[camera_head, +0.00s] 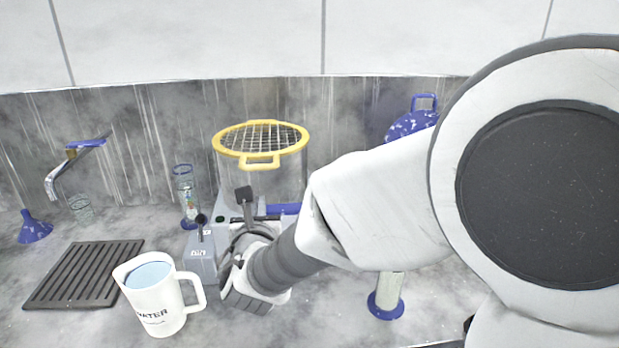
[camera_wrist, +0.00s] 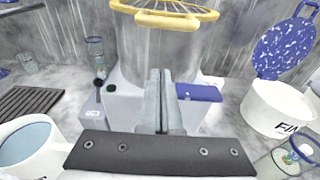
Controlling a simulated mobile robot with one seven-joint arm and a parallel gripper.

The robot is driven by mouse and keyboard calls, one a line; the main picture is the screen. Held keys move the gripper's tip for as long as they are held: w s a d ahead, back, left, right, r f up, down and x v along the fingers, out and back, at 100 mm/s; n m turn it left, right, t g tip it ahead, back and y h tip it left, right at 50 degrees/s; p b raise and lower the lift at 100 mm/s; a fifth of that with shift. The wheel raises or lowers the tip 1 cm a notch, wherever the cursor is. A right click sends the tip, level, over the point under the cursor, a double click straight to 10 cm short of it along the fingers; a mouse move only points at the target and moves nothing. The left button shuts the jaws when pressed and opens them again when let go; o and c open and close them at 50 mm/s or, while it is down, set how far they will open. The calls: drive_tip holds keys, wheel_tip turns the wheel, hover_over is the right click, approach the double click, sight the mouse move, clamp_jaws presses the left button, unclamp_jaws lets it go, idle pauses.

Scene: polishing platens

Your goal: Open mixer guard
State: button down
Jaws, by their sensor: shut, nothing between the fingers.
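The mixer guard (camera_head: 260,123) is a yellow ring with a wire grid, lying about level over the mixer bowl. Its yellow handle loop (camera_head: 260,163) hangs at the front; the guard and handle also show at the top of the wrist view (camera_wrist: 168,19). The pale bowl (camera_wrist: 157,50) stands on a grey mixer base (camera_head: 201,264). My gripper (camera_head: 244,194) is shut and empty, in front of the bowl and below the handle, apart from the handle. In the wrist view its fingers (camera_wrist: 160,75) point toward the bowl. My arm hides part of the base.
A white water jug (camera_head: 155,300) stands at the front left, next to a dark slatted rack (camera_head: 85,275). At right are a white tub (camera_wrist: 280,107) and a raised blue speckled lid (camera_wrist: 285,48). Space above the guard looks clear.

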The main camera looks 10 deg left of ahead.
drive_tip(key=x, duration=0.4)
drive_tip(key=shift+w+r+p, duration=0.15)
drive_tip(key=shift+w+p, duration=0.15)
drive_tip(key=shift+w, duration=0.05)
drive_tip(key=r, duration=0.1)
drive_tip(key=s+r+p, duration=0.1)
drive_tip(key=r, duration=0.1)
drive_tip(key=shift+r, duration=0.3)
drive_tip(key=shift+d, duration=0.1)
drive_tip(key=shift+r+p, duration=0.15)
drive_tip(key=shift+p, duration=0.2)
